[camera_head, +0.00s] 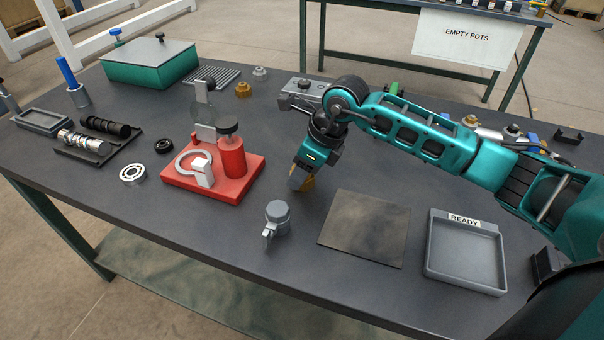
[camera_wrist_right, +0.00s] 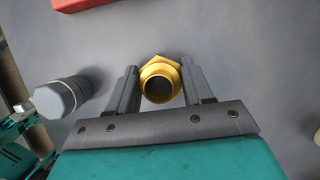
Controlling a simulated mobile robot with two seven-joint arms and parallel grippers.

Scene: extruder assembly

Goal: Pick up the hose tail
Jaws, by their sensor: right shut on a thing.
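The hose tail, a brass fitting with a hex collar and a dark round opening (camera_wrist_right: 161,64), sits between the two fingers of my right gripper (camera_wrist_right: 159,86) in the right wrist view. The fingers are shut on its sides. In the head view my right gripper (camera_head: 303,179) points down, with a bit of brass showing at its tips. It is right of the red tray and behind the grey valve-like part. I cannot tell whether the hose tail touches the table. My left gripper is not in view.
A grey valve-like part (camera_head: 277,220) stands close by; it also shows in the right wrist view (camera_wrist_right: 62,98). A red tray (camera_head: 180,184) holds a red bottle (camera_head: 231,155). A dark mat (camera_head: 365,229) and a grey "READY" tray (camera_head: 465,256) lie to the right.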

